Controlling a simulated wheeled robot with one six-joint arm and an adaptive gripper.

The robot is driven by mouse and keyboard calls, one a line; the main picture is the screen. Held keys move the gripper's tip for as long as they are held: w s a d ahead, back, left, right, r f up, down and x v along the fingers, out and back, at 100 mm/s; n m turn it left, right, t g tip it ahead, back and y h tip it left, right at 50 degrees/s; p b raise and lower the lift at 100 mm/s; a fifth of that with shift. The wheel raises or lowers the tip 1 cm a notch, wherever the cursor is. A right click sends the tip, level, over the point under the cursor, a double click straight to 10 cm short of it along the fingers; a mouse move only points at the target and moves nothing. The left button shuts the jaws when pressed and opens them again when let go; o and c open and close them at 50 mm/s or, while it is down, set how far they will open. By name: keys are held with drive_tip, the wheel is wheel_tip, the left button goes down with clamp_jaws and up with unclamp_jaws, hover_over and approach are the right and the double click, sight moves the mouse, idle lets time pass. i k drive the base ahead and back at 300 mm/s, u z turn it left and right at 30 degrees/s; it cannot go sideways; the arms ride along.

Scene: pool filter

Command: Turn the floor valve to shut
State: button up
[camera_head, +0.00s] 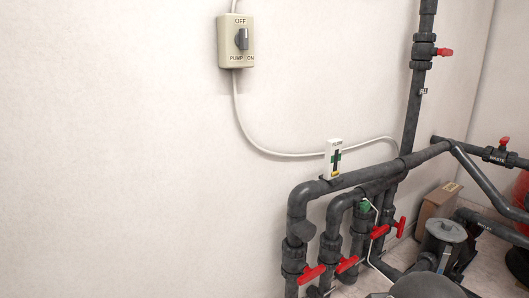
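Several red-handled valves sit on dark grey pipes in the head view, and I cannot read which is the floor valve. At the lower middle, one red handle (311,273) is on the leftmost vertical pipe. A second red handle (347,264) is just right of it. A third red handle (380,231) and a fourth red handle (401,227) are higher and further right. Another valve with a red handle (444,52) is on the tall pipe. A valve marked WASTE (502,150) is at the right, its red handle above the pipe. My gripper is not in view.
A beige pump switch box (236,42) marked OFF and ON hangs on the wall. A small white flow gauge (334,159) stands on the horizontal pipe. A grey pump lid (446,230), a brown box (436,205) and a red tank edge (522,190) are at the lower right. The left wall is bare.

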sight(400, 226)
drive_tip(key=u, duration=0.05)
drive_tip(key=k, duration=0.45)
drive_tip(key=z, duration=0.9)
drive_tip(key=i, duration=1.55)
drive_tip(key=u, duration=0.7)
